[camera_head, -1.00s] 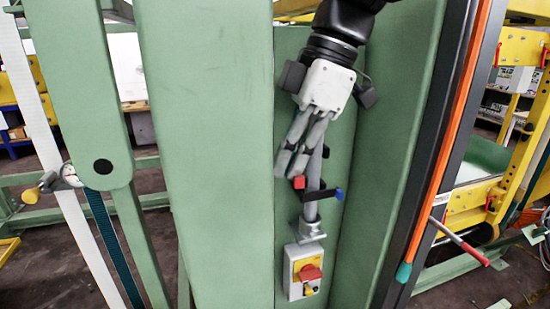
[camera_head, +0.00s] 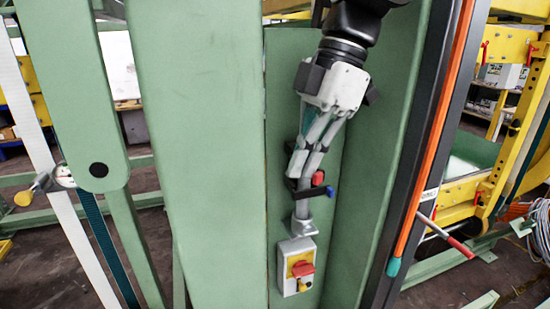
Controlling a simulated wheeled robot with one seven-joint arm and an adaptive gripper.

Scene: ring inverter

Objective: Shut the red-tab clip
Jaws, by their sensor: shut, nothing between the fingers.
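The red tab (camera_head: 318,178) of the clip sits just right of my gripper's fingertips, on a thin grey upright post. A dark clip bar (camera_head: 297,190) crosses the post just below, with a blue tab (camera_head: 330,191) at its right end. My gripper (camera_head: 303,170) comes down from above, its fingers shut and empty, in front of the post and close beside the red tab. I cannot tell whether the fingers touch the tab or the clip. The fingers hide part of the post and the clip.
Below the post's grey foot (camera_head: 303,227) is a grey switch box (camera_head: 297,265) with a red and yellow knob. Green panels (camera_head: 200,150) stand left and right of the recess. An orange-edged dark rail (camera_head: 432,150) runs along the right.

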